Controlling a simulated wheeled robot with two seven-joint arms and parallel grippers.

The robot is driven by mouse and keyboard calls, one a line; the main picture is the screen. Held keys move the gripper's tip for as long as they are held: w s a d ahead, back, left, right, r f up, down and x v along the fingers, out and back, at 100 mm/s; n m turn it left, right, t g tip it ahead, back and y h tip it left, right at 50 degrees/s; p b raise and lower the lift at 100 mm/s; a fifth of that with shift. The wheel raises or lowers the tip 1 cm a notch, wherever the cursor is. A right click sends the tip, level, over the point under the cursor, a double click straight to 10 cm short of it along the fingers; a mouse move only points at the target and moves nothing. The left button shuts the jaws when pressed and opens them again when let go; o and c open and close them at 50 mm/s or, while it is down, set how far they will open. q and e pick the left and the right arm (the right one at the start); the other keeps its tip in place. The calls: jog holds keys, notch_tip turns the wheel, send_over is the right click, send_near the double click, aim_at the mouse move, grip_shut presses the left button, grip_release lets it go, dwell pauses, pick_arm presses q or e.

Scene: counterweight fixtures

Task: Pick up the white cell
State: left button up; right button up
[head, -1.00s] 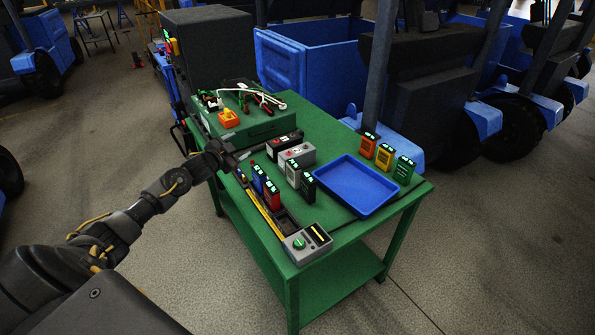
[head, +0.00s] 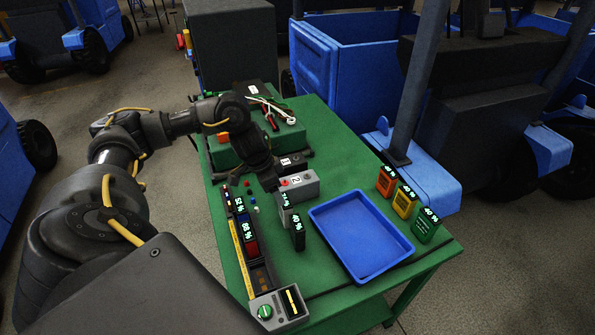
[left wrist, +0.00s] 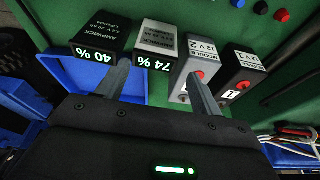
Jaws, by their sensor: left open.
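The white cell (head: 285,214) stands on the green table, marked 74 %, just left of a black cell (head: 298,234) marked 40 %. In the left wrist view the white cell (left wrist: 158,37) shows ahead, between the two fingers in the picture, with the black cell (left wrist: 100,35) to its left. My left gripper (left wrist: 160,72) is open and empty. In the head view my left gripper (head: 268,183) is above the table behind the white cell, its fingers largely hidden. I cannot tell any contact with the cell. My right gripper is not in view.
Grey module 2 (head: 305,186) and black module 1 (head: 290,163) stand close behind the white cell. A blue tray (head: 400,244) lies to the right, with orange, yellow and green cells beyond. A rack (head: 258,272) with blue and red cells is on the left.

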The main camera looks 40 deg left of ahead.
aim_at(287, 208)
pick_arm(q)
jog(key=x, duration=0.5)
jog(key=shift+s+d, duration=0.1)
jog(key=shift+s, duration=0.1)
jog(key=shift+s+f, duration=0.1)
jog(key=shift+d+f+p, duration=0.1)
jog(key=shift+f+p, duration=0.1)
jog(key=shift+p, duration=0.15)
jog(key=p+x, duration=0.1)
jog(key=x, duration=0.4)
jog(key=shift+d+r, duration=0.1)
jog(key=shift+c, duration=0.7)
jog(key=c, duration=0.8)
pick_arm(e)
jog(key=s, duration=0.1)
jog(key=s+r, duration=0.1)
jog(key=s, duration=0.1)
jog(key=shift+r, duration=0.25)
pick_arm(q)
jog(key=shift+r, duration=0.1)
